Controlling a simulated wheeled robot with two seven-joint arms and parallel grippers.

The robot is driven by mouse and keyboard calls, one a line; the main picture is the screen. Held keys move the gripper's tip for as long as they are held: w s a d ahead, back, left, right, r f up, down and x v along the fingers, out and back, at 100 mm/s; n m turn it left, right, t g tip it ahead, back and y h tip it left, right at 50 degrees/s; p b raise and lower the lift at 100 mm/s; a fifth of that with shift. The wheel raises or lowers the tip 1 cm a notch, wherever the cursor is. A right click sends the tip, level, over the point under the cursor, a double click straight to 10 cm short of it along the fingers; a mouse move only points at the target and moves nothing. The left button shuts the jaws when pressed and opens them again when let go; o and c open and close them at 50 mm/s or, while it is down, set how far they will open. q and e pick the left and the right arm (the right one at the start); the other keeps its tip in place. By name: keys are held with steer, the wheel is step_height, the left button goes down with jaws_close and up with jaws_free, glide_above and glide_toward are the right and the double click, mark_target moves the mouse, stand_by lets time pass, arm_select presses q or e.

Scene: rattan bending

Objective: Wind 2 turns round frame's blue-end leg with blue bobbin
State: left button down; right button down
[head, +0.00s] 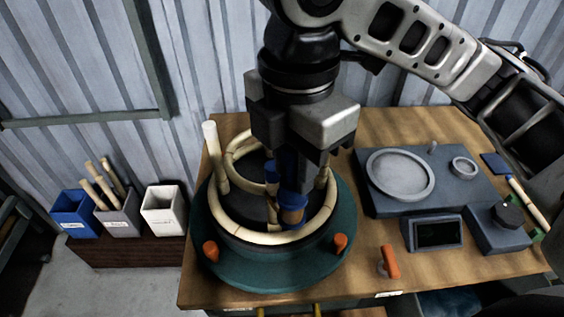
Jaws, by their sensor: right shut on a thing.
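My right gripper (304,188) comes down from above and is shut on the blue bobbin (292,208), which has a brown band wound on its middle. The rattan frame (236,234), a pale ring with upright legs, sits on a dark green turntable (262,280). The frame's blue-end leg (271,172) stands just left of the bobbin, close to it. I cannot tell whether they touch. Another leg with a pale top (214,150) stands at the left. The gripper hides part of the ring and the right side. My left gripper is not in view.
Orange clamps (211,250) stand on the turntable's rim, and an orange-handled piece (390,262) lies on the table (340,290). A grey tray with a round dish (400,174), a small screen (434,233) and a knob box (498,226) fill the right. Bins (76,213) stand at far left.

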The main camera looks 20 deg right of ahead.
stand_by(0.3)
steer(key=shift+r, duration=5.55)
